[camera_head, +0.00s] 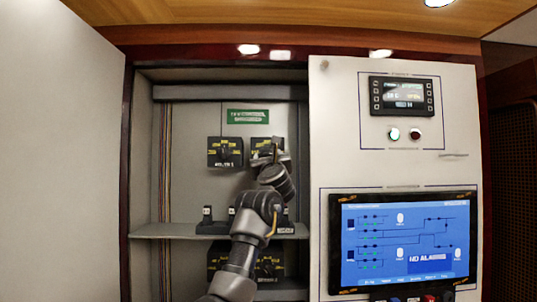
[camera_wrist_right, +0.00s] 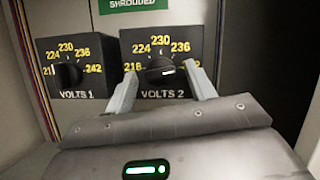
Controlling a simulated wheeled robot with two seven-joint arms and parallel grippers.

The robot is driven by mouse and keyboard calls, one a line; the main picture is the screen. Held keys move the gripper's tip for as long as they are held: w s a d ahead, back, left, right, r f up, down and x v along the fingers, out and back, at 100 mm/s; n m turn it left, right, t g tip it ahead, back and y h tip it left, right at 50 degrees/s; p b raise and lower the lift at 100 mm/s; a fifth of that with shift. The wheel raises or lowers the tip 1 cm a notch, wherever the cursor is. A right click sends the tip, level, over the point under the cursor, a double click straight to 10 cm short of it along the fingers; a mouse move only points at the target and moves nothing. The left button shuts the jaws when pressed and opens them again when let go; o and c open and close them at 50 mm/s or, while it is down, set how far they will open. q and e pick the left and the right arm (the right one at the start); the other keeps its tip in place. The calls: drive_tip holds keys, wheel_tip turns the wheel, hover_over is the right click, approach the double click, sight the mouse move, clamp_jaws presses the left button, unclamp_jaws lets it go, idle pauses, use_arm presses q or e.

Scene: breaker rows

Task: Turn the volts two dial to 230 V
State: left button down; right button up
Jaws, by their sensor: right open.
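The volts two dial (camera_wrist_right: 158,72) is a black knob on a black block, with yellow numbers 218, 224, 230 and 236 showing around it. The spot for 242 is hidden behind a finger. A short white mark shows on the knob's right part; its exact setting is hard to read. My right gripper (camera_wrist_right: 161,80) is open, with one finger on each side of the knob; I cannot tell whether they touch it. In the head view my right gripper (camera_head: 271,158) covers much of the volts two block (camera_head: 257,143). My left gripper is out of view.
The volts one dial (camera_wrist_right: 68,73) sits just left, its white mark toward 218. A green sign (camera_head: 248,116) is above. A shelf (camera_head: 165,230) with switches lies below. An open door (camera_head: 65,150) stands left and a panel with a blue screen (camera_head: 405,240) right.

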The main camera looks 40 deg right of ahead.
drive_tip(key=c, duration=1)
drive_tip(key=shift+o, duration=0.2)
drive_tip(key=n+y+b, duration=0.1)
drive_tip(key=n+y, duration=0.1)
drive_tip(key=n, duration=0.3)
drive_tip(key=n+y+b, duration=0.2)
drive_tip(key=n+y, duration=0.1)
drive_tip(key=n, duration=0.3)
drive_tip(key=n+y+b, duration=0.2)
drive_tip(key=n, duration=0.4)
drive_tip(key=shift+s+d+r+g, duration=0.25)
drive_tip(key=shift+d+r+g, duration=0.05)
drive_tip(key=shift+d+r, duration=0.05)
drive_tip(key=shift+n+g, duration=0.3)
drive_tip(key=shift+n, duration=0.7)
drive_tip(key=shift+y, duration=0.3)
drive_tip(key=o, duration=1)
drive_tip(key=shift+a, duration=0.1)
drive_tip(key=shift+c, duration=0.2)
